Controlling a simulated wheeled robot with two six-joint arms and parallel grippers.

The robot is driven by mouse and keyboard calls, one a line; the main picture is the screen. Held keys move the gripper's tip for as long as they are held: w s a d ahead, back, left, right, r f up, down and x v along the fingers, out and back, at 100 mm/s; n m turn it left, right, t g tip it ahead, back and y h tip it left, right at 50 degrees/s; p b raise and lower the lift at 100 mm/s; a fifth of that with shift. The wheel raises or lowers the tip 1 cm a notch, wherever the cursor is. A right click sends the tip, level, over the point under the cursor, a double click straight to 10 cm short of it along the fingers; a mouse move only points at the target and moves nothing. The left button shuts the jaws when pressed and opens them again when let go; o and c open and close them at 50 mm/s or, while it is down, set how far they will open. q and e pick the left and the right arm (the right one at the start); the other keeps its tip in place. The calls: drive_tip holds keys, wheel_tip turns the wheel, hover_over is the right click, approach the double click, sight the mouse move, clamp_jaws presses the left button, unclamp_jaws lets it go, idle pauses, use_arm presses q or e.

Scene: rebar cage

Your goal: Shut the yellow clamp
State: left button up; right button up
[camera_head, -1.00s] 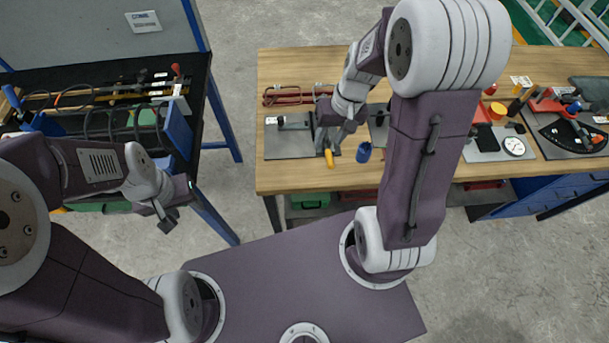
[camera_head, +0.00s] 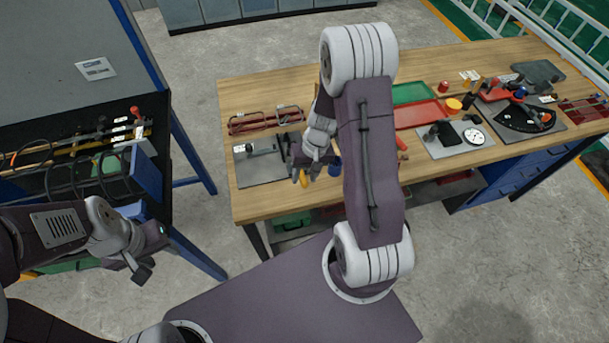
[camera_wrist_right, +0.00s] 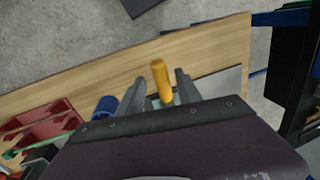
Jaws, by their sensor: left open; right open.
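The yellow handle of the clamp (camera_head: 304,184) shows near the front edge of the wooden table, just below my right gripper (camera_head: 304,174). In the right wrist view the yellow handle (camera_wrist_right: 161,80) stands out between the two fingers of my right gripper (camera_wrist_right: 158,92). The fingers are apart, with a gap visible on each side of the handle. The clamp's base is mostly hidden behind my gripper and wrist. My left gripper (camera_head: 143,270) is open and empty at the lower left, away from the wooden table.
A blue cylindrical part (camera_head: 335,168) stands right of the yellow handle and also shows in the wrist view (camera_wrist_right: 105,106). A grey plate (camera_head: 258,174) with a small black fixture lies left. Red clamps (camera_head: 265,121) lie behind. Trays and a dial gauge (camera_head: 474,136) are further right.

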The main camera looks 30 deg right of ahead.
drive_tip(key=shift+s+a, duration=0.1)
drive_tip(key=shift+a, duration=0.15)
clamp_jaws()
drive_tip(key=shift+d, duration=0.1)
idle(1.2)
